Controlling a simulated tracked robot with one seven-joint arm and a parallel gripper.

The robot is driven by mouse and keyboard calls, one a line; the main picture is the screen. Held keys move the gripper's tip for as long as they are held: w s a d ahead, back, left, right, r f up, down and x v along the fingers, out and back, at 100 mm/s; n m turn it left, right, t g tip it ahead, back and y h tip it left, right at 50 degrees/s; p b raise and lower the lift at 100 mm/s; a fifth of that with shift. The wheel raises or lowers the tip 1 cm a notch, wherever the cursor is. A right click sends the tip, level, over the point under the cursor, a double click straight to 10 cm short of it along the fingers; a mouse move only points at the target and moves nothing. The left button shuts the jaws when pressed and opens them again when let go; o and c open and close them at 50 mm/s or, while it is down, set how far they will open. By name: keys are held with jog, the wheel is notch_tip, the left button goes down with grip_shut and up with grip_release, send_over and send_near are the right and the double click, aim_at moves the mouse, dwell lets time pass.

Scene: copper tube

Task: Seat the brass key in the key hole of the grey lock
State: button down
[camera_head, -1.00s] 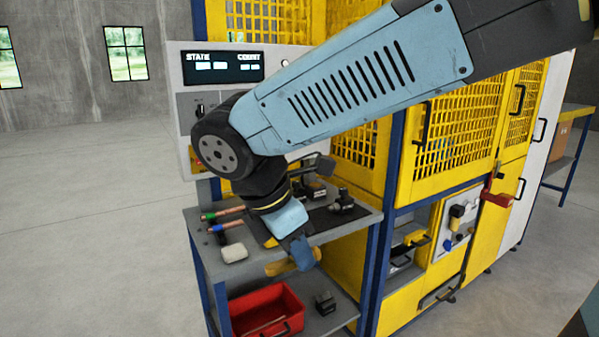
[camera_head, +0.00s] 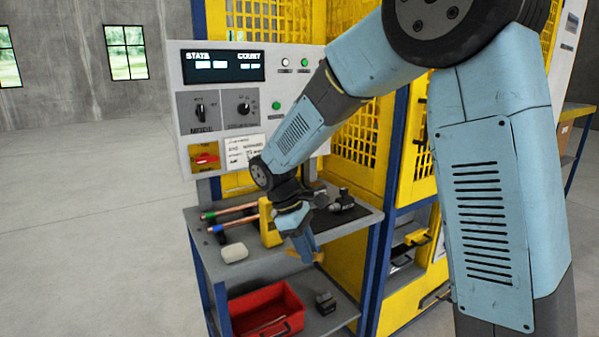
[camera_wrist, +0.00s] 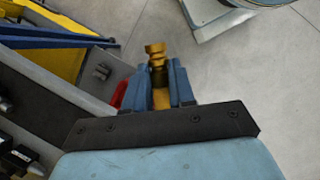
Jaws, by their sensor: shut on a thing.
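My gripper (camera_head: 303,245) hangs over the right front edge of the grey workbench shelf, pointing down. In the wrist view its two blue fingers (camera_wrist: 160,88) are shut on the brass key (camera_wrist: 155,50), whose stepped end sticks out beyond the fingertips, with pale floor behind it. In the head view only a small yellow-brass bit of the key (camera_head: 319,257) shows by the fingertips. I cannot make out the grey lock or its key hole for sure in either view; my arm covers much of the right side of the cabinet.
The shelf (camera_head: 222,264) holds two copper tubes (camera_head: 237,210), a white block (camera_head: 234,252) and a dark fitting (camera_head: 342,202). A yellow block (camera_head: 269,226) shows beside my gripper. Below are a red bin (camera_head: 258,300) and a dark block (camera_head: 325,302). A control panel (camera_head: 222,80) stands behind.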

jog(key=w+d+f+m+g+y, duration=0.1)
jog(key=w+d+f+m+y, duration=0.1)
jog(key=w+d+f+m, duration=0.5)
jog(key=w+d+f+m+g+y, duration=0.2)
jog(key=w+d+f+m, duration=0.5)
jog(key=d+f, duration=0.7)
notch_tip(320, 180, down, 6)
jog(key=shift+w+d+f, duration=0.1)
jog(key=shift+w+d, duration=0.3)
jog(key=shift+w, duration=0.1)
